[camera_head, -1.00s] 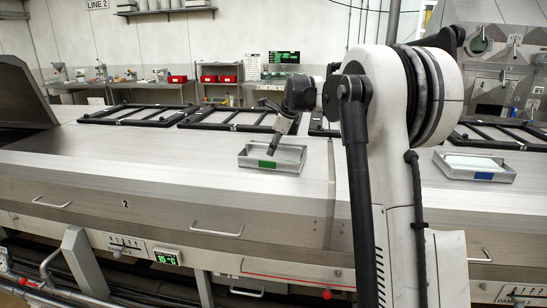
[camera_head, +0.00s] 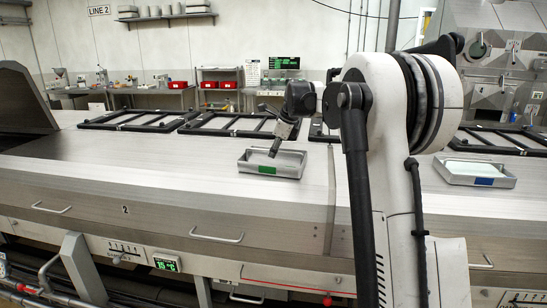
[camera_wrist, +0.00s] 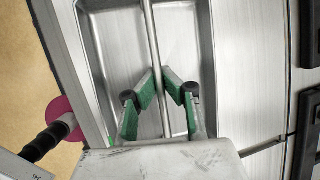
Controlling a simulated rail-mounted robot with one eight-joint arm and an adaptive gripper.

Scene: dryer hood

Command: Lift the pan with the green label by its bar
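The pan with the green label (camera_head: 268,169) is a shallow metal tray on the steel hood top, left of my arm in the head view. My gripper (camera_head: 273,154) points down into it from above. In the wrist view the pan's bar (camera_wrist: 151,30) runs lengthwise over the pan floor (camera_wrist: 185,40) and between my two green-padded fingers. The fingertips of my gripper (camera_wrist: 158,72) are close together, one on each side of the bar. Whether both pads press on it I cannot tell.
A similar pan with a blue label (camera_head: 484,182) sits on the hood right of my arm. Black frames (camera_head: 135,119) lie along the back of the hood top. The hood surface (camera_head: 130,160) left of the green-label pan is clear.

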